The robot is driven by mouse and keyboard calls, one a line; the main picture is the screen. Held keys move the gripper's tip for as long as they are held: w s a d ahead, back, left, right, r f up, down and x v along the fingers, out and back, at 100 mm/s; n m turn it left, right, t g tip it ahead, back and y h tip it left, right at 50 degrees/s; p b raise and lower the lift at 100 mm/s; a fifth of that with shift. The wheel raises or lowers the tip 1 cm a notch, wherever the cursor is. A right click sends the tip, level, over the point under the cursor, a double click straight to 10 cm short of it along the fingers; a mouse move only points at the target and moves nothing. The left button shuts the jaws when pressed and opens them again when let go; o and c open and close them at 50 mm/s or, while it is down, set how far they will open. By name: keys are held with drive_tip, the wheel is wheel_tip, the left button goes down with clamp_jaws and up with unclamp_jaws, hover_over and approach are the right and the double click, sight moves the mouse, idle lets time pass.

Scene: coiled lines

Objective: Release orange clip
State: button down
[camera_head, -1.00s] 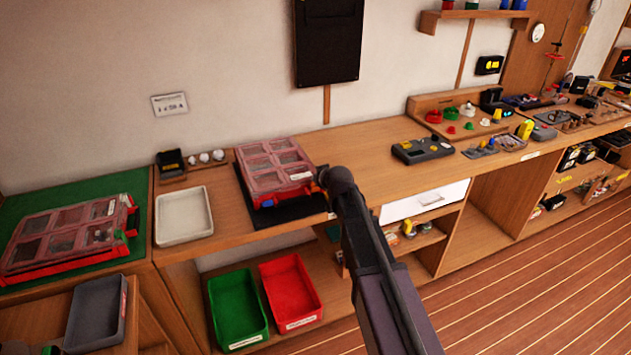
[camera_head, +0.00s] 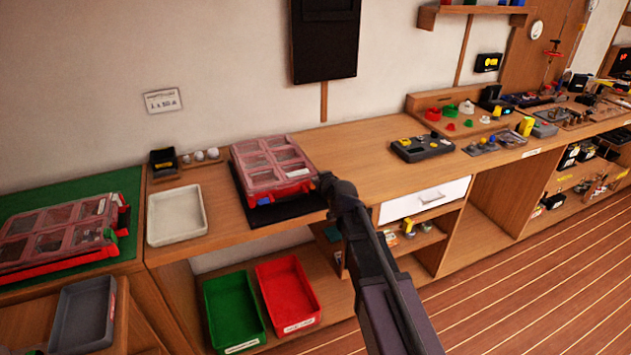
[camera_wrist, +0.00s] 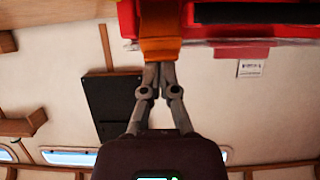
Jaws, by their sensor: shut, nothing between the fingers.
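A red case with a clear compartment lid (camera_head: 270,165) lies on a black mat (camera_head: 284,214) on the bench; its lid looks shut. In the wrist view, the red case body (camera_wrist: 215,20) fills the top edge. An orange clip (camera_wrist: 160,42) hangs at its edge there. My gripper (camera_wrist: 160,68) is shut and empty, its fingertips just at the end of the clip; I cannot tell whether they press on it. In the head view my gripper (camera_head: 326,183) is at the right front corner of the case, and the clip cannot be made out.
A white tray (camera_head: 176,239) stands left of the case. A second red case (camera_head: 60,238) lies on a green mat further left. Green (camera_head: 235,312) and red (camera_head: 289,292) bins are below. The bench right of the case is clear up to a black device (camera_head: 422,149).

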drive_tip(key=shift+w+a+f, duration=0.1)
drive_tip(key=shift+w+a, duration=0.1)
drive_tip(key=shift+a, duration=0.05)
drive_tip(key=shift+w+a+f+b, duration=0.2)
drive_tip(key=shift+w+f+b, duration=0.1)
drive_tip(key=shift+w, duration=0.2)
drive_tip(key=shift+w+r, duration=0.1)
drive_tip(key=shift+r, duration=0.1)
idle(0.4)
drive_tip(key=shift+w+a+r+p, duration=0.2)
drive_tip(key=shift+w+r+p, duration=0.1)
drive_tip(key=shift+r+p, duration=0.2)
drive_tip(key=shift+w+a+r+p, duration=0.15)
drive_tip(key=shift+w+r+p, duration=0.2)
drive_tip(key=shift+p, duration=0.2)
drive_tip(key=shift+w+a+r+p, duration=0.25)
drive_tip(key=shift+w+r+p, duration=0.2)
drive_tip(key=shift+r+p, duration=0.3)
drive_tip(key=f+p+v, duration=0.1)
drive_tip(key=p+v, duration=0.2)
drive_tip(key=v, duration=0.7)
drive_tip(key=shift+s+d, duration=0.1)
drive_tip(key=shift+s, duration=0.05)
